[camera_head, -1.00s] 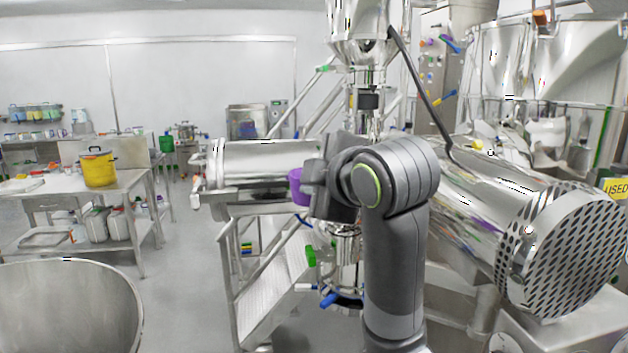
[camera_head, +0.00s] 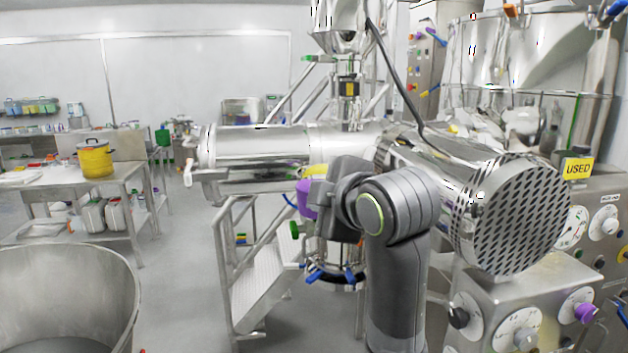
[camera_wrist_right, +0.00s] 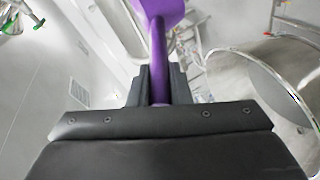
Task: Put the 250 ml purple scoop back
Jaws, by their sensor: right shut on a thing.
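The purple scoop (camera_head: 307,199) shows in the head view just left of my right gripper, partly hidden behind it. In the right wrist view its purple handle (camera_wrist_right: 158,60) runs up between the two fingers, and part of its bowl shows at the top edge. My right gripper (camera_wrist_right: 159,85) is shut on the handle and holds the scoop in the air. In the head view the right gripper's fingers are hidden by my wrist. My left gripper is not in view. No holder for the scoop can be made out.
A steel machine with a horizontal cylinder (camera_head: 262,147) and perforated drum end (camera_head: 518,213) stands behind and right of my arm. Steps (camera_head: 265,275) stand below. A large steel bowl (camera_head: 70,285) is at front left. A bench holds a yellow pot (camera_head: 95,160). Open floor lies between.

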